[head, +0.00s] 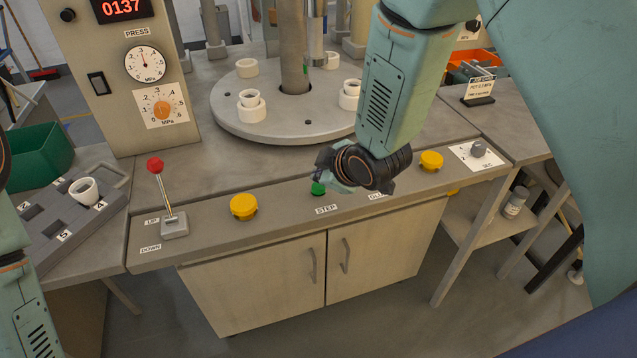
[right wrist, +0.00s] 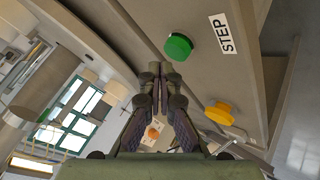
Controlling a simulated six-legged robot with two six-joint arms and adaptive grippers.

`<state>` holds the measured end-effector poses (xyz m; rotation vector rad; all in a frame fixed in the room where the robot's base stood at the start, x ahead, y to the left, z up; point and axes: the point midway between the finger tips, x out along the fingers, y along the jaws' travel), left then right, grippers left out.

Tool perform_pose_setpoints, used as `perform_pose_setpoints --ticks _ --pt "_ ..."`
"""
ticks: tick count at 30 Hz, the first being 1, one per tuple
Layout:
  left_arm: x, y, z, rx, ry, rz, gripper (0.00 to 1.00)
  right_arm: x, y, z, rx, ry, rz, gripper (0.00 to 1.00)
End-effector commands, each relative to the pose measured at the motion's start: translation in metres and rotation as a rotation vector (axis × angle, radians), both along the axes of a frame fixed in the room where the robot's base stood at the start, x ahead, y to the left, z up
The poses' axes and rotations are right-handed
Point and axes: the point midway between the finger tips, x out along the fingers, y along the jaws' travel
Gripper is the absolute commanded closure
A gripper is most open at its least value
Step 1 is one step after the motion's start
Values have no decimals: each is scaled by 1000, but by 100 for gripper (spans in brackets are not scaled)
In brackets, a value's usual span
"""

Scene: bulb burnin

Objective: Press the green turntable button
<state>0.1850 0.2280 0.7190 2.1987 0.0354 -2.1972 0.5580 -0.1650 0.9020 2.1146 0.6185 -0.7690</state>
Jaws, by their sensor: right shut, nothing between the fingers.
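The green button (head: 318,188) sits on the sloped front panel above the STEP label, partly covered by my right gripper in the head view. It shows whole in the right wrist view (right wrist: 178,47), just above the fingertips. My right gripper (head: 327,172) is shut and empty, close over the button. In the right wrist view its fingertips (right wrist: 160,72) are together, with the button slightly up and right of them. I cannot tell whether they touch. The round grey turntable (head: 235,122) stands behind, carrying several white cups. My left gripper is not visible; only arm parts show at the left edge.
Yellow buttons (head: 243,207) (head: 430,160) flank the green one. A red-knobbed lever (head: 155,166) stands at the panel's left, and a grey knob (head: 478,148) at its right. The press box (head: 115,75) rises back left. A tray (head: 58,228) holds a white cup.

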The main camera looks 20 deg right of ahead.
Motion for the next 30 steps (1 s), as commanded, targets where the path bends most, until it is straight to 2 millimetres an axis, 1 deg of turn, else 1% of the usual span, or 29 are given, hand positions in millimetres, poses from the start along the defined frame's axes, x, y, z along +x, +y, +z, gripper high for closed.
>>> perform_pose_setpoints --ticks 5,8,21,24,30 --pt "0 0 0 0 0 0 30 0 0 0 0 0 0 100" --pt "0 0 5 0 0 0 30 0 0 6 0 0 0 100" --pt "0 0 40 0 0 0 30 0 0 44 0 0 0 100" --pt "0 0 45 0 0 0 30 0 0 51 0 0 0 100" --pt "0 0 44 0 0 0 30 0 0 50 0 0 0 100"
